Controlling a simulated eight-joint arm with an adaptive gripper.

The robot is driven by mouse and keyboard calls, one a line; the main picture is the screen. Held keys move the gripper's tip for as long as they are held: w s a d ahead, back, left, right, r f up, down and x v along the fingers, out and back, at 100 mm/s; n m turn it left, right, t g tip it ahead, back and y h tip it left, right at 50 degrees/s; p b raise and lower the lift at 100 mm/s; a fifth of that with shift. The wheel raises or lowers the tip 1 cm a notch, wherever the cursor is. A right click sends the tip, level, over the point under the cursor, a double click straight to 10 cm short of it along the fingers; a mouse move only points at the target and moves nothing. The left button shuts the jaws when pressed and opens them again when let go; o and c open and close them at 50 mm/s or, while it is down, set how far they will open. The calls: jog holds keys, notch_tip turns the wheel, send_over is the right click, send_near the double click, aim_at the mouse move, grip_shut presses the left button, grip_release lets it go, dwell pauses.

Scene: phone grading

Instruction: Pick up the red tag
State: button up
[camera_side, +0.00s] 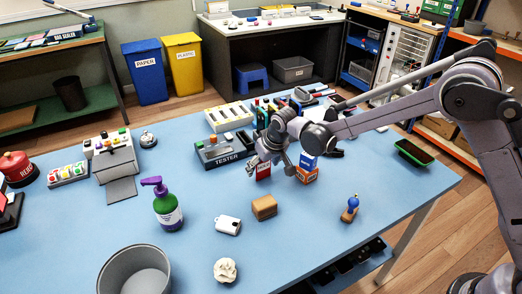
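A small red block-like piece with a white label (263,173) stands on the blue table, just below my gripper's left finger; it may be the red tag, but it is too small to be sure. My gripper (271,166) hangs low over the table with its fingers spread apart, beside and partly over this red piece. I cannot tell whether they touch it. Orange and blue-white boxes (307,174) stand close to the right finger. Part of the area behind the gripper is hidden by my arm.
A tester (220,152) stands left of the gripper. A brown block (264,207), white item (228,225), green pump bottle (168,208), grey bin (135,272) and blue-topped stamp (350,209) are nearer the front. The table's right front is mostly clear.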

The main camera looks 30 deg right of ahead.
jog(key=c, duration=0.7)
jog(key=shift+r, duration=0.1)
